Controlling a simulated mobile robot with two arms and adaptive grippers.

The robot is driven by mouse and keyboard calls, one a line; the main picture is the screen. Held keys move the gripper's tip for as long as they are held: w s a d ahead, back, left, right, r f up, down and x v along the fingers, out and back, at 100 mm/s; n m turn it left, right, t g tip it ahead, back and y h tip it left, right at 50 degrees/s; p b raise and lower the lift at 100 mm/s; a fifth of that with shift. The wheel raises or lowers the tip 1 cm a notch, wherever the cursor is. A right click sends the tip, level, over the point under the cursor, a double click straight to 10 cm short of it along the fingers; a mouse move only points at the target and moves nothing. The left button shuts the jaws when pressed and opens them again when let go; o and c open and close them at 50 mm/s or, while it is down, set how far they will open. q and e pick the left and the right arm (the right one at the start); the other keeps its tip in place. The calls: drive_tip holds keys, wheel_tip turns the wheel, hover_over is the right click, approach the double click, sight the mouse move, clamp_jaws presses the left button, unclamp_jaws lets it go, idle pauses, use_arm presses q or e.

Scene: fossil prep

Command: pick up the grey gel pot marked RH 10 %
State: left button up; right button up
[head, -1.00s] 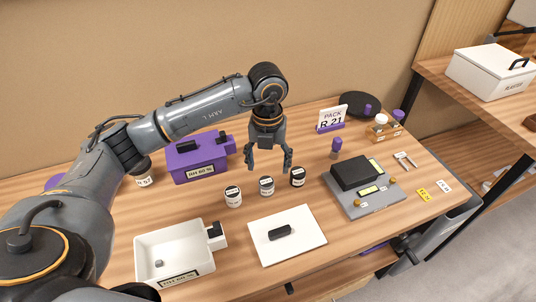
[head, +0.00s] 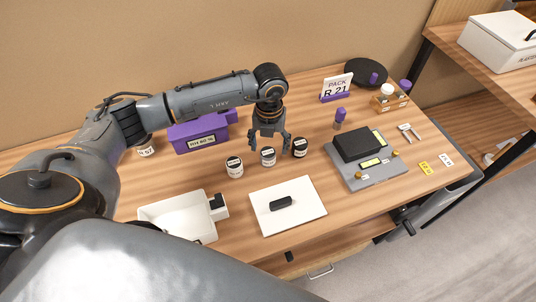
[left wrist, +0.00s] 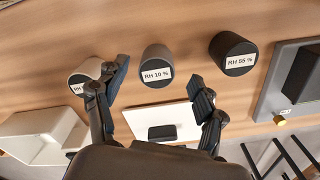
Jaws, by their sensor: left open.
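The grey gel pot marked RH 10 % (left wrist: 157,66) stands upright in the left wrist view, its label readable. In the head view it is the middle pot (head: 268,157) of three in a row. My left gripper (head: 269,147) is open and empty, pointing down just above and behind this pot. In the left wrist view the fingers of the left gripper (left wrist: 160,78) are spread to either side of the pot, with no contact visible. My right gripper does not show.
A white board with a black block (head: 281,203) lies in front. A purple box (head: 197,134) stands behind left; a grey device (head: 381,175) is at right.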

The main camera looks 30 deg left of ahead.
sight(268, 151)
use_arm(q)
drive_tip(key=f, duration=0.2)
drive_tip(key=f+p, duration=0.1)
drive_tip(key=f, duration=0.1)
drive_tip(key=shift+s, duration=0.25)
drive_tip(key=c, duration=1.2)
drive_tip(key=shift+c, duration=0.2)
drive_tip(key=shift+r, duration=0.15)
